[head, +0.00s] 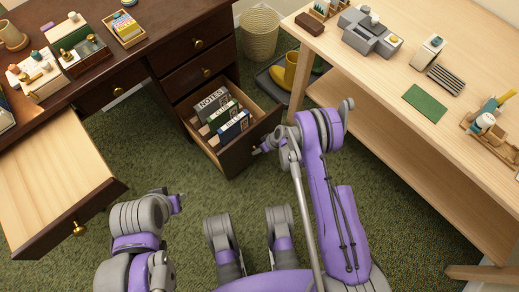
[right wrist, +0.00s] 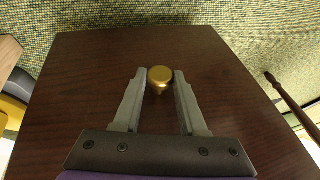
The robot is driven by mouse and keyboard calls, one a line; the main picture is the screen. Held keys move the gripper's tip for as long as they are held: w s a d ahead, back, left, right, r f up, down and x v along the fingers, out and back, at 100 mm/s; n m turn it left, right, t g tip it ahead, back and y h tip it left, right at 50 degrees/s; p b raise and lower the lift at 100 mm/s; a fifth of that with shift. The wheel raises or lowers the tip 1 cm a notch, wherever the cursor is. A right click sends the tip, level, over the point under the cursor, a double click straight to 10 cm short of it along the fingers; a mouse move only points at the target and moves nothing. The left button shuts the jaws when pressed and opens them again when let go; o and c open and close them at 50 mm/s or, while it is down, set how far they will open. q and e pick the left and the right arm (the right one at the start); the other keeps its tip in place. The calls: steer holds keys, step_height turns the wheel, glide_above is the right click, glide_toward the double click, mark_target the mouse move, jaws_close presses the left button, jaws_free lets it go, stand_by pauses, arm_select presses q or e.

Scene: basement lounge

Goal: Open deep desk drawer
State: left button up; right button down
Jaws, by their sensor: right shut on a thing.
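The deep desk drawer (head: 238,157) is the bottom one in the dark wooden desk (head: 140,50). It stands pulled out, with several books (head: 222,110) upright inside, one marked NOTES. My right gripper (head: 262,147) is at its front panel. In the right wrist view the drawer front (right wrist: 90,75) fills the middle, and my right gripper (right wrist: 160,82) is shut on its round brass knob (right wrist: 160,74). In the head view the knob is hidden. My left gripper (head: 178,203) is low at the left, away from the drawer; its jaws are too small to read.
A wide pale-lined drawer (head: 50,185) also stands open at the left. A wooden bench (head: 390,130) with objects on top is at the right. Yellow boots (head: 290,72) on a tray and a woven basket (head: 259,35) stand behind the deep drawer. Green carpet (head: 165,155) is clear between the drawers.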

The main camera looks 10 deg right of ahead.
steer(key=shift+c, duration=2.3)
jaws_free()
steer(key=shift+r, duration=0.1)
steer(key=p+v, duration=0.2)
steer(key=v, duration=0.8)
steer(key=shift+d+r+p, duration=0.2)
steer(key=shift+r+p, duration=0.1)
steer(key=shift+p, duration=0.1)
